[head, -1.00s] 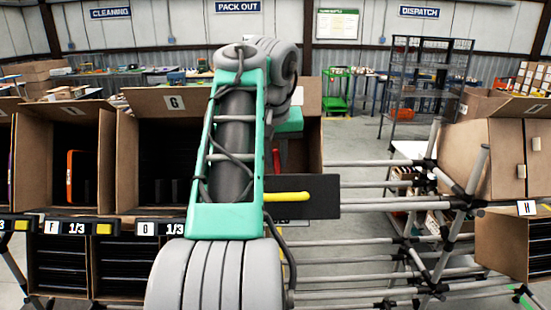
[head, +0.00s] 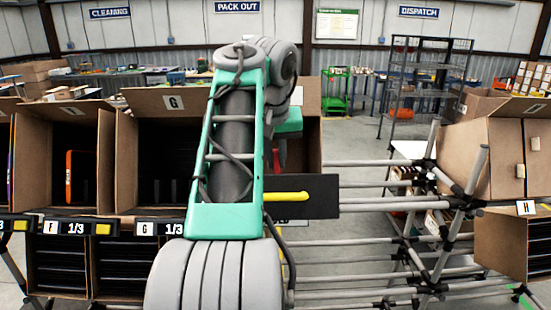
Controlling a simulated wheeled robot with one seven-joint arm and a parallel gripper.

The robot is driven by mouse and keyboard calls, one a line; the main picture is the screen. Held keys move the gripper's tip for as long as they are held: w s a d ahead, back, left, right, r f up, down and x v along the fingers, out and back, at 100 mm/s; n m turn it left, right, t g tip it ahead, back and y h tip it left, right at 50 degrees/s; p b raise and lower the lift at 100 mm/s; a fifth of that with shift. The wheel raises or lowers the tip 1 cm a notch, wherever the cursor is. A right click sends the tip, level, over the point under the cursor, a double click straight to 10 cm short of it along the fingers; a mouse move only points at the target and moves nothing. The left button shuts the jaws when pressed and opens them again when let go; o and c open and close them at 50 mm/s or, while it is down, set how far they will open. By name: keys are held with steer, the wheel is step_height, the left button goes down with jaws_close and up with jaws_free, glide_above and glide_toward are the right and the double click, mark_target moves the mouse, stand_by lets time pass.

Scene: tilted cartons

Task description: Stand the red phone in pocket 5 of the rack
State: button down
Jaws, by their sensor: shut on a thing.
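My gripper (head: 281,152) is partly in view below my teal wrist, at the mouth of the open carton (head: 313,145) right of carton G. My own arm hides much of it and of that carton. I cannot make out the rack's pocket 5 or any pocket number.
Tilted carton F (head: 35,160) holds an orange-edged device (head: 69,176). Carton G (head: 126,165) has dark slots inside. A grey tube frame (head: 380,222) stands to the right, with carton H (head: 515,240) beyond. A green trolley (head: 336,92) stands far back on open floor.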

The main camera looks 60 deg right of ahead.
steer(key=shift+r, duration=0.1)
steer(key=d+r+p, duration=0.1)
steer(key=r+p, duration=0.1)
steer(key=p, duration=0.1)
steer(key=w+d+r+p, duration=0.1)
steer(key=r+p, duration=0.2)
steer(key=w+d+r+p, duration=0.1)
steer(key=r+p, duration=0.2)
steer(key=shift+w+d, duration=0.15)
steer(key=shift+w, duration=0.05)
steer(key=shift+w+d+r+p, duration=0.35)
steer(key=shift+r+p, duration=0.2)
steer(key=shift+p, duration=0.15)
